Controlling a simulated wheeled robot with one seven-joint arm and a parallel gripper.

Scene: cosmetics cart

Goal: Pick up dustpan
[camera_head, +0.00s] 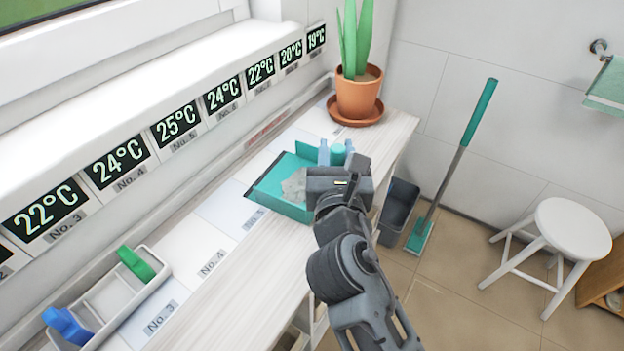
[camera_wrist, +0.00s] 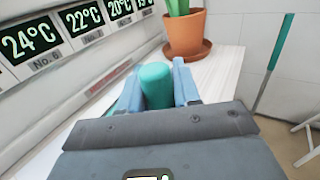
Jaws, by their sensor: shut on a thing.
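The teal dustpan (camera_head: 277,205) is at the far part of the white counter, near label No. 5, with a grey-white crumpled clump (camera_head: 295,186) over its pan. My gripper (camera_head: 336,153) is over the dustpan's right side, its two light blue fingers on either side of the teal handle. In the wrist view the rounded handle (camera_wrist: 156,86) stands between the fingers of my gripper (camera_wrist: 157,82), which is shut on it. My wrist hides part of the dustpan. I cannot tell whether the dustpan touches the counter.
A potted plant (camera_head: 358,95) on a saucer stands behind the gripper. A tray (camera_head: 130,300) with a green and a blue item is at the near left. A dark bin (camera_head: 398,208), a teal-handled broom (camera_head: 455,160) and a white stool (camera_head: 572,230) stand right of the counter.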

